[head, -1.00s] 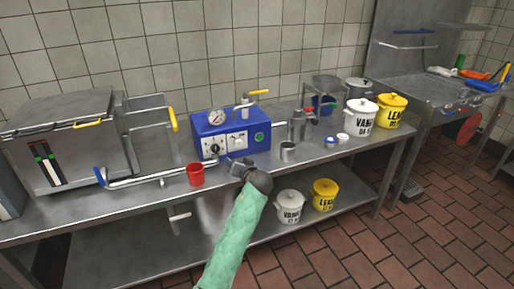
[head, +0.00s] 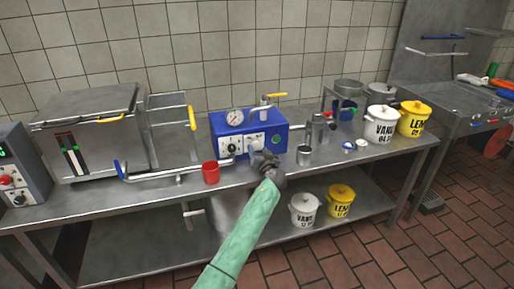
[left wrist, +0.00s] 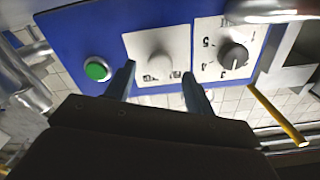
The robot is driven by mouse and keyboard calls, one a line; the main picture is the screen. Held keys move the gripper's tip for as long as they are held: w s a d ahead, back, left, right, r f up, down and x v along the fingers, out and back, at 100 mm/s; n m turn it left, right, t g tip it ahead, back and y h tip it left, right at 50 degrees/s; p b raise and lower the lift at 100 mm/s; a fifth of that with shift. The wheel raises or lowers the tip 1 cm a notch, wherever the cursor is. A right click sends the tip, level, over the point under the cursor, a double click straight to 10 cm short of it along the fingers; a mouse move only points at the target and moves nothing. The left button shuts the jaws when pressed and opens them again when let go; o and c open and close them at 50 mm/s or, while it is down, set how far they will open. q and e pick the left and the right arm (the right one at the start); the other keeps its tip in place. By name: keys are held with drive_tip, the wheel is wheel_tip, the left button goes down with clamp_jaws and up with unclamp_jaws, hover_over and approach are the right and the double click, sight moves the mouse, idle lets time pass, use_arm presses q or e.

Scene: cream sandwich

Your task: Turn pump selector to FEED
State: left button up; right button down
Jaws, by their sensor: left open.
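The blue pump box (head: 218,125) stands on the steel bench, with a gauge, two white dial plates and a green button (head: 277,139). The pump selector (head: 255,140) is the plate beside the green button. In the left wrist view its pale round knob (left wrist: 160,63) sits on a white plate whose lettering is partly hidden and unreadable. The numbered dial with a black knob (left wrist: 233,56) is to its right. My left gripper (head: 259,157) is open in front of the box; in the left wrist view its fingers (left wrist: 160,86) are apart, either side of the selector plate's lower part. My right gripper is out of view.
A yellow-handled lever (head: 276,96) is on the box top. White and yellow tubs stand farther right.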

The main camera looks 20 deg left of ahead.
use_arm(q)
drive_tip(key=shift+x, duration=1.05)
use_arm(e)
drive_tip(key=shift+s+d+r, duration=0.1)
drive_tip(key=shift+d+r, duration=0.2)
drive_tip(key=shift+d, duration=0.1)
use_arm(q)
drive_tip(key=c, duration=1)
